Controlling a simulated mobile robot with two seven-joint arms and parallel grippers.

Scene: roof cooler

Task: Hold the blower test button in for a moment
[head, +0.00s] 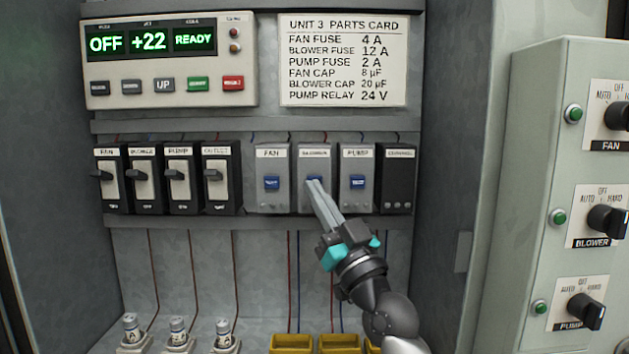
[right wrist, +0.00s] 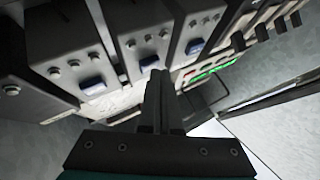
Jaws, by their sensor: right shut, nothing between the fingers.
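The blower module (head: 314,158) is a grey block in the middle row, between the fan and pump modules. Its blue test button (head: 313,179) is partly covered by the fingertips of my right gripper (head: 316,184). The right gripper is shut and empty, reaching up from the lower right. In the right wrist view, the closed fingers (right wrist: 156,78) end right at the blower's blue button (right wrist: 149,62). I cannot tell whether the tips touch it or whether it is pressed in. My left gripper is not in view.
The fan module (head: 272,160) and pump module (head: 358,160) have similar blue buttons close on either side. Several black breakers (head: 160,178) stand to the left. A display panel (head: 168,60) and parts card (head: 343,58) are above. A switch box (head: 540,160) juts out at the right.

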